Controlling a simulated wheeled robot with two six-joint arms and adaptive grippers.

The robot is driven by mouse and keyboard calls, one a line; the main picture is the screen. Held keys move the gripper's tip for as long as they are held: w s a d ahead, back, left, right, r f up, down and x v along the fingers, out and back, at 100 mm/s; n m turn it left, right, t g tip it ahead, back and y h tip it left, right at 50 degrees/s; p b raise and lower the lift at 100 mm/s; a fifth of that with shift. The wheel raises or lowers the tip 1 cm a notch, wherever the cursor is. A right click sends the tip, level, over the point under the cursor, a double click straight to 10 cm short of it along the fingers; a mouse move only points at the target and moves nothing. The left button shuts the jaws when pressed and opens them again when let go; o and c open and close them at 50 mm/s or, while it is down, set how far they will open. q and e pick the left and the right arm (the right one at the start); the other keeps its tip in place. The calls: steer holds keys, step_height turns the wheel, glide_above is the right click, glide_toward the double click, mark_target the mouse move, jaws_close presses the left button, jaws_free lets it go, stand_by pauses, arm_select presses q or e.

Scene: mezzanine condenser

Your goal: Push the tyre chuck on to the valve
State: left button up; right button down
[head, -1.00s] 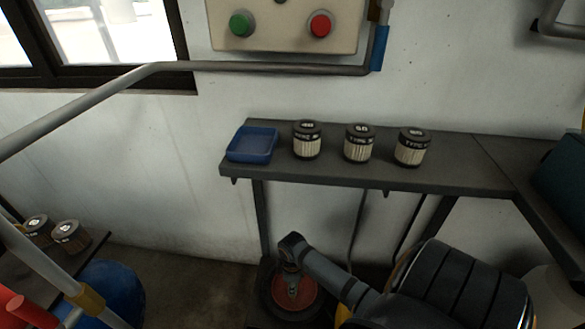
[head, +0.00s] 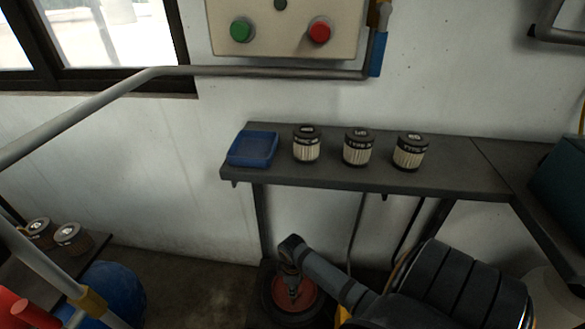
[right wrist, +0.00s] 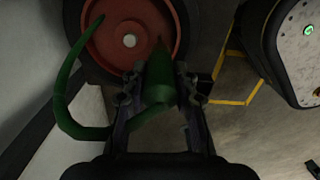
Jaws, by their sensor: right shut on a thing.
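The wheel shows in the head view (head: 312,290) low at the centre, a red rim in a black tyre on the floor. In the right wrist view the rim (right wrist: 105,45) fills the top left, with a pale round hub centre. My right gripper (right wrist: 163,82) is shut on the green tyre chuck (right wrist: 160,88); the chuck's tip points at the lower right part of the rim. A green hose (right wrist: 66,95) loops to the left. I cannot make out the valve, nor whether the chuck touches it. My left gripper is not in view.
A dark shelf (head: 370,180) spans above the wheel, holding a blue tray (head: 253,148) and several filters (head: 359,148). A control panel (head: 282,35) hangs on the wall. A dark machine (right wrist: 285,50) and yellow floor lines (right wrist: 235,102) lie right of the wheel.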

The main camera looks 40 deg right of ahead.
stand_by(0.4)
steer(key=shift+p, duration=0.45)
stand_by(0.5)
steer(key=shift+p, duration=0.45)
steer(key=shift+f+b, duration=0.95)
steer(key=shift+f, duration=0.95)
steer(key=c, duration=1)
jaws_free()
steer(key=shift+o, duration=0.2)
steer(key=shift+r, duration=0.1)
